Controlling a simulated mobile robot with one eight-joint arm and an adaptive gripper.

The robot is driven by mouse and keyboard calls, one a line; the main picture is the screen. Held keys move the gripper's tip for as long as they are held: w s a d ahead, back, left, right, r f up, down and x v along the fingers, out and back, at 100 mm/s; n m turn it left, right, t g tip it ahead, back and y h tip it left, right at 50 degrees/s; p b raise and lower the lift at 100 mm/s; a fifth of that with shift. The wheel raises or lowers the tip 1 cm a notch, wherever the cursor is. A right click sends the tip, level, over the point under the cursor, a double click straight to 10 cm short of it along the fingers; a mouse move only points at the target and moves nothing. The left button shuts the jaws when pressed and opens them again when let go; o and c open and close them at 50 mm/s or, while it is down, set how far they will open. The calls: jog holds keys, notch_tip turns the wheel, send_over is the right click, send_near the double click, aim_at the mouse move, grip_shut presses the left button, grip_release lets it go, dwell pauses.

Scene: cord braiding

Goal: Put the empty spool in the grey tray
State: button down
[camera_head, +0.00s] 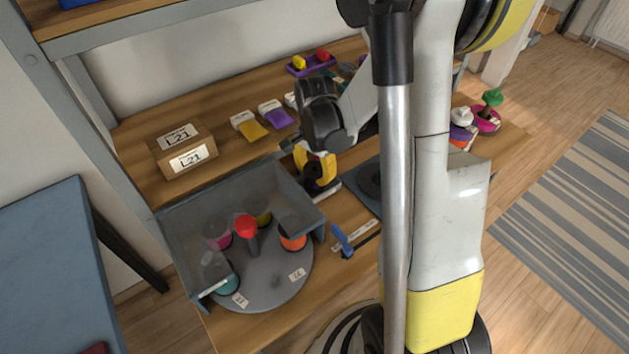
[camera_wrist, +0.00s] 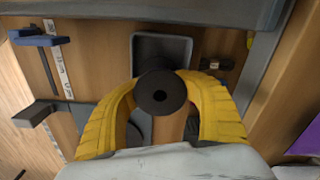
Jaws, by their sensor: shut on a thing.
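My gripper (camera_head: 317,160) has yellow fingers and is shut on the dark spool (camera_wrist: 160,95), which shows bare with no cord on it. In the head view the spool (camera_head: 313,170) is a small dark shape, partly covered by the fingers. The small grey tray (camera_wrist: 191,47) lies beyond the spool in the wrist view, and the spool overlaps its near part. In the head view only a pale edge of the tray (camera_head: 328,191) shows below my gripper. I cannot tell the height between them.
A grey screen (camera_head: 190,205) surrounds a round turntable (camera_head: 260,285) with several coloured spools, left of my gripper. A dark plate with a disc (camera_head: 369,183) lies to the right. A blue-handled tool (camera_head: 342,240) lies in front. A labelled box (camera_head: 184,150) stands back left.

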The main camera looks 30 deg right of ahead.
jog(key=shift+f, duration=0.55)
jog(key=shift+f, duration=0.2)
jog(key=c, duration=0.8)
grip_release()
